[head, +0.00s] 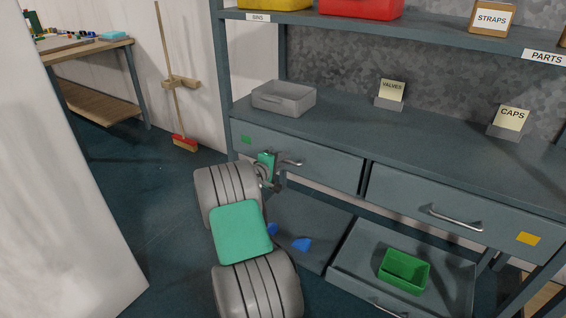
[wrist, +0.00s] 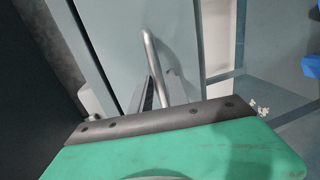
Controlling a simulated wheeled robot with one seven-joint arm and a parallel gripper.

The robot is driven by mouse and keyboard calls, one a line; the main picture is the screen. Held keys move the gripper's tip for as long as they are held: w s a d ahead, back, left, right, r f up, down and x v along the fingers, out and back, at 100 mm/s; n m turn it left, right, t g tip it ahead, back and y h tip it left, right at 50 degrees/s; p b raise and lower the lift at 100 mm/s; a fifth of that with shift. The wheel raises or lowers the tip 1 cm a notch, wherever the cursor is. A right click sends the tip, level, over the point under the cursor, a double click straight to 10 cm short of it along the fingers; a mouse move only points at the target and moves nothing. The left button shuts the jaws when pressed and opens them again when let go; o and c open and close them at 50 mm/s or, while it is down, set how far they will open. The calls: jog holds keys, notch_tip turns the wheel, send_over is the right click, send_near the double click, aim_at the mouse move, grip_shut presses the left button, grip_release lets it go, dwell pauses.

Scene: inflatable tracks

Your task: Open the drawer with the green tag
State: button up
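The drawer (head: 325,170) with the green tag (head: 246,139) is the upper left one under the grey worktop. Its front looks flush with the bench. Its metal bar handle (head: 291,162) is at the middle of the front, and the handle (wrist: 151,50) also shows close up in the wrist view. My gripper (head: 277,172) is at the handle. In the wrist view the fingertips (wrist: 160,93) are at the bar's near end, partly hidden behind my green-and-black wrist. I cannot tell whether they touch or grip the bar.
A second drawer (head: 470,208) with a yellow tag is to the right. Below it, a lower tray (head: 345,275) holds a green bin (head: 404,269). Blue pieces (head: 302,244) lie on the lower shelf. A grey bin (head: 284,98) stands on the worktop. A white wall (head: 70,200) is at left.

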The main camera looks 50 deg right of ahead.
jog(key=shift+d, duration=0.1)
grip_shut()
dwell(1.4)
